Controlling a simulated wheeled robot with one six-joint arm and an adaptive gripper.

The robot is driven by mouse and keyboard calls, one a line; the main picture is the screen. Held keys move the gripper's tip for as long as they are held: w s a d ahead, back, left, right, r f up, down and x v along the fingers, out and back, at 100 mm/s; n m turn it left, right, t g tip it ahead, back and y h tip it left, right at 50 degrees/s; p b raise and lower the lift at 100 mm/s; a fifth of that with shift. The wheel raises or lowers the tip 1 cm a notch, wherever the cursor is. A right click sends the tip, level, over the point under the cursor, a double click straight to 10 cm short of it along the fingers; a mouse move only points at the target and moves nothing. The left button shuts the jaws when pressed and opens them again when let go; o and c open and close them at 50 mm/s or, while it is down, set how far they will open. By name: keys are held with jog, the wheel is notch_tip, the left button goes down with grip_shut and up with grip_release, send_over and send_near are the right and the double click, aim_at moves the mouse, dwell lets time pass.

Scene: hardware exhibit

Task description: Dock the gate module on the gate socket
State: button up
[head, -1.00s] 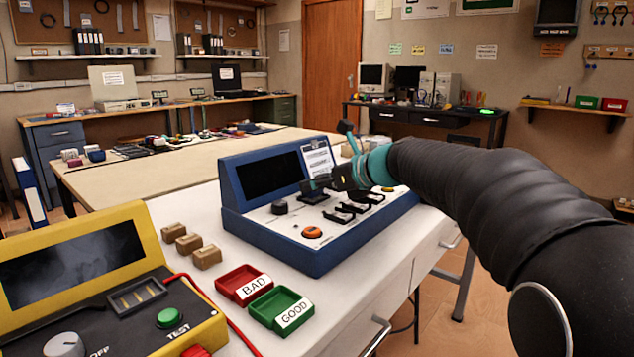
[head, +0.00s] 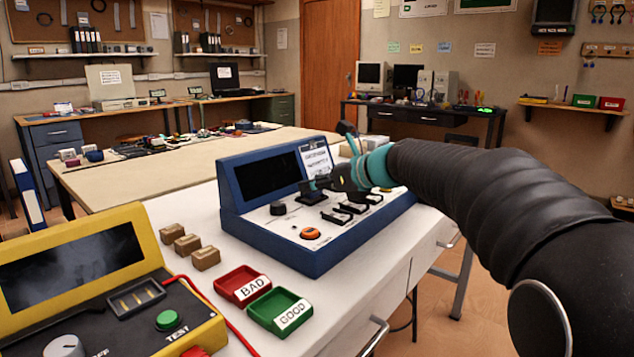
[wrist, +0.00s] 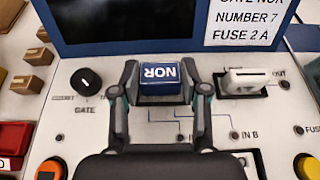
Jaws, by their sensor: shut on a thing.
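A blue gate module (wrist: 160,82) with a white NOR label, upside down in the wrist view, sits between the two fingertips of my gripper (wrist: 161,88). The fingers are shut on its sides. It is over the white panel of the blue console (wrist: 200,108), above printed input lines. The gate socket is not distinguishable under it, and I cannot tell whether the module is seated or held just above. In the head view my gripper (head: 340,180) is low over the console's panel, and its fingers hide the module.
A white block (wrist: 248,80) in a black holder stands right of the gripper, near OUT. A black GATE knob (wrist: 86,82) is to its left. Several black holders (head: 336,216) line the panel's front. Red BAD (head: 242,286) and green GOOD (head: 279,312) trays lie left of the console.

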jog(key=shift+f+b, duration=0.35)
jog(key=shift+f, duration=0.2)
dwell(0.4)
jog(key=o, duration=0.8)
jog(key=shift+p+v, duration=1)
jog(key=shift+v, duration=4.5)
jog(key=shift+r, duration=0.15)
